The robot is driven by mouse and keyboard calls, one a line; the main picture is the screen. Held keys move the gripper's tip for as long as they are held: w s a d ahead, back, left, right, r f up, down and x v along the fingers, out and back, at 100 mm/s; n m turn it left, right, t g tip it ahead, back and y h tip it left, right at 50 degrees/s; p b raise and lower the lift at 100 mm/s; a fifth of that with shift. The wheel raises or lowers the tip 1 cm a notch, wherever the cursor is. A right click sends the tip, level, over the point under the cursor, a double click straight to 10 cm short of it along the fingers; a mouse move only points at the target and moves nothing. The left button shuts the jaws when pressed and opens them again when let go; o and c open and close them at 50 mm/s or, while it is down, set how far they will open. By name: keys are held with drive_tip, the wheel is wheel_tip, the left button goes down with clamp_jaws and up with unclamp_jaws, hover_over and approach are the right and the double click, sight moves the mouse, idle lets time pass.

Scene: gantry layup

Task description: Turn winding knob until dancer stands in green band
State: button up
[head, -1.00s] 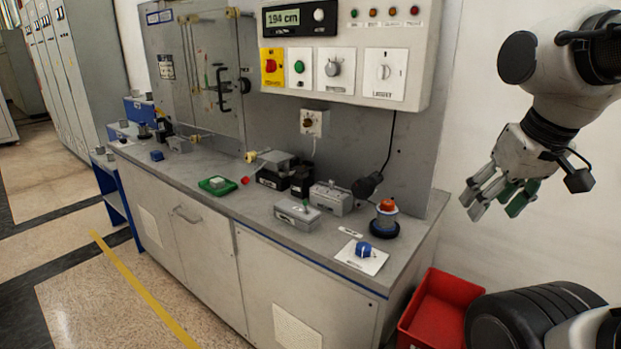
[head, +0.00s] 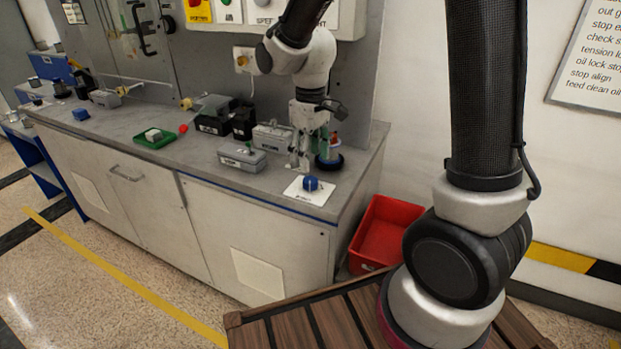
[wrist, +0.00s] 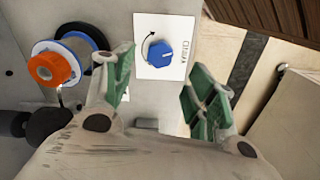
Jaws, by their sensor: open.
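The blue winding knob (head: 311,184) sits on a white plate near the bench's front right corner. In the wrist view the knob (wrist: 158,54), with a curved arrow printed beside it, lies ahead and roughly between my fingers. My gripper (head: 303,166) is open and empty, pointing down just behind the knob in the head view. Its green-padded fingers (wrist: 160,80) stand apart on either side in the wrist view, and no contact with the knob shows. The dancer and its green band cannot be made out clearly; the upright panel (head: 120,45) at left is cut off by the frame's top.
A spool with an orange top (wrist: 55,68) stands close beside my left finger in the wrist view. Grey boxes (head: 242,157), a green tray (head: 155,139) and a small red ball (head: 183,129) are on the bench. A red bin (head: 378,238) stands on the floor at right.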

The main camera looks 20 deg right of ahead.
sight(310, 180)
wheel_tip(310, 180, down, 7)
drive_tip(key=shift+f, duration=0.2)
drive_tip(key=c, duration=1)
